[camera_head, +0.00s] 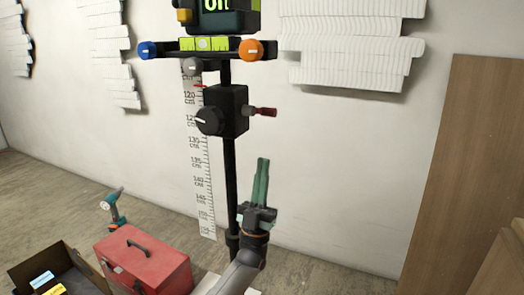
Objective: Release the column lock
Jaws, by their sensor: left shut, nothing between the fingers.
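A dark column (229,168) stands upright before the white wall. A black clamp block (232,110) sits on it, with a dark round knob (209,121) on its left and a red lever or handle (263,112) sticking out to its right. I cannot tell which of these is the lock. My left gripper (262,164) points up, shut and empty, below and apart from the red handle, to the right of the column. My right gripper is not in view.
A crossbar (209,54) with blue (147,50) and orange (251,49) knobs sits above. A ruler (197,160) hangs behind the column. A red toolbox (160,270), a drill (113,207) and a black case (30,268) are lower left. A brown panel (470,160) leans right.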

